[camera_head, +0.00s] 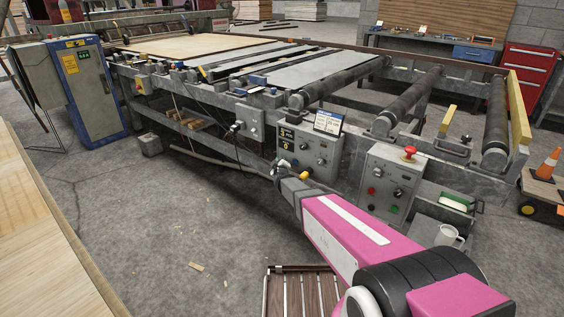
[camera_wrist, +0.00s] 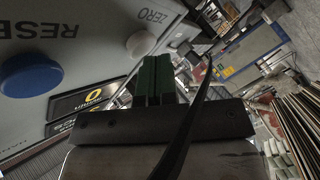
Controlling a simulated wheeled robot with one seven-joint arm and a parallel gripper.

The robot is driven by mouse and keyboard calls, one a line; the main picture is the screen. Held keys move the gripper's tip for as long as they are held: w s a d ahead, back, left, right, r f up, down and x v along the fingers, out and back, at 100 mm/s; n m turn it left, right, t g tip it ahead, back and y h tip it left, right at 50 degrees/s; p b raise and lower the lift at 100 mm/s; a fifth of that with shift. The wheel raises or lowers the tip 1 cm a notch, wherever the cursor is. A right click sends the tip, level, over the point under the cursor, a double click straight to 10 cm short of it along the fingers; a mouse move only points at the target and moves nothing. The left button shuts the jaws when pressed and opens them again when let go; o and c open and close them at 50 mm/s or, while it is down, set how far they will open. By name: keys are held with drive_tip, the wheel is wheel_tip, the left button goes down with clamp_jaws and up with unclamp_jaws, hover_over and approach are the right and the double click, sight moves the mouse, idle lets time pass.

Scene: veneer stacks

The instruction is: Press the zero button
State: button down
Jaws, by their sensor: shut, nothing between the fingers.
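The zero button (camera_wrist: 141,44) is a round white button under the word ZERO on a grey panel, in the wrist view. A larger blue button (camera_wrist: 30,76) lies under the RESET label on the same panel. My gripper (camera_wrist: 155,62) has dark green fingers, shut and empty, with their tips beside and just below the white button in the picture. I cannot tell whether they touch it. In the head view, my gripper (camera_head: 279,168) is at the lower left of the grey counter box (camera_head: 314,150), and the zero button cannot be made out there.
A display with an orange digit (camera_wrist: 93,96) is beside the fingers. A second control box (camera_head: 385,185) with a red mushroom button (camera_head: 409,153) stands to the right. A white mug (camera_head: 447,235) is below it. Open concrete floor (camera_head: 160,220) lies to the left.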

drive_tip(key=shift+w+d, duration=0.2)
drive_tip(key=shift+w, duration=0.1)
idle(0.6)
drive_tip(key=shift+s+a, duration=0.55)
drive_tip(key=shift+s, duration=0.15)
drive_tip(key=shift+s+a, duration=0.1)
drive_tip(key=shift+s+a, duration=0.75)
drive_tip(key=shift+s, duration=0.2)
drive_tip(key=shift+s+a, duration=0.7)
drive_tip(key=shift+s, duration=0.25)
drive_tip(key=s+d+r+m+g+h, duration=0.1)
drive_tip(key=s+d+m+g, duration=0.4)
drive_tip(key=s+d+g, duration=0.3)
drive_tip(key=s+d+m+g+h, duration=0.1)
drive_tip(key=s+d+m+g, duration=0.5)
drive_tip(key=s+d, duration=1)
drive_tip(key=s+g, duration=0.3)
drive_tip(key=s, duration=0.5)
drive_tip(key=shift+d+r, duration=0.4)
